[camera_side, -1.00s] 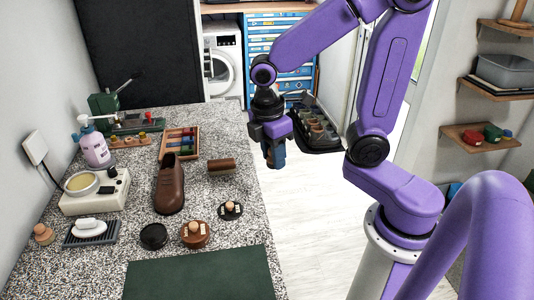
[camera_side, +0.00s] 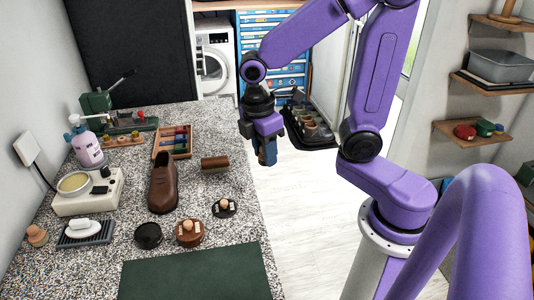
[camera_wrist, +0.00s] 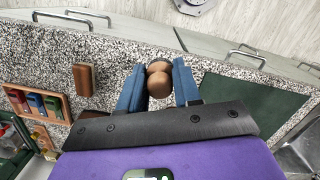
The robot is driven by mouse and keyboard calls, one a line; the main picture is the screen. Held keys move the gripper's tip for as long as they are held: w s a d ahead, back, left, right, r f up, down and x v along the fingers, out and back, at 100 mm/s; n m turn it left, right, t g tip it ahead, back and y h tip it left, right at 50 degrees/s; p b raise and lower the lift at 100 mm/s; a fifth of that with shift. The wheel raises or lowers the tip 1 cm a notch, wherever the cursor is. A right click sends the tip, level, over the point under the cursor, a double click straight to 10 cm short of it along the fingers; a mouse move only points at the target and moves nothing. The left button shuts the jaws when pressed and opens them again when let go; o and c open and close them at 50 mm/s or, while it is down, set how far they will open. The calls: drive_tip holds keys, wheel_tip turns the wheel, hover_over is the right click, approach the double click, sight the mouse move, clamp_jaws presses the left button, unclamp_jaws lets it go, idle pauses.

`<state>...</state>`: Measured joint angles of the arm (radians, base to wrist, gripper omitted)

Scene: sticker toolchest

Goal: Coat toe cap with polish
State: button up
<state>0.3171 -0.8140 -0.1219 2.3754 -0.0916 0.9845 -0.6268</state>
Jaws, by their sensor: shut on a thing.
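The brown leather shoe (camera_side: 163,188) stands on the counter to the left of the gripper, toe toward the side camera. A brown polish pot (camera_side: 189,236) and a black pot (camera_side: 225,211), each with a wooden knob on top, sit in front of the shoe. A black round tin (camera_side: 148,237) lies beside them.
A brush (camera_side: 215,164) lies right of the shoe, and a rack of coloured tubes (camera_side: 160,150) is behind it. A warmer (camera_side: 92,196), a soap dish (camera_side: 85,233) and a pump bottle (camera_side: 86,150) line the left. A green mat (camera_side: 195,276) lies clear in front.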

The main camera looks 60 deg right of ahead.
drive_tip(key=w+a, duration=1)
drive_tip(key=a, duration=0.2)
hover_over(150, 233)
wheel_tip(150, 233, down, 5)
drive_tip(key=shift+a+f, duration=0.15)
drive_tip(key=shift+f, duration=1.15)
drive_tip(key=shift+a+f, duration=0.1)
drive_tip(key=shift+f, duration=1.15)
drive_tip(key=shift+f, duration=0.65)
wheel_tip(150, 233, up, 7)
idle(0.6)
idle(0.5)
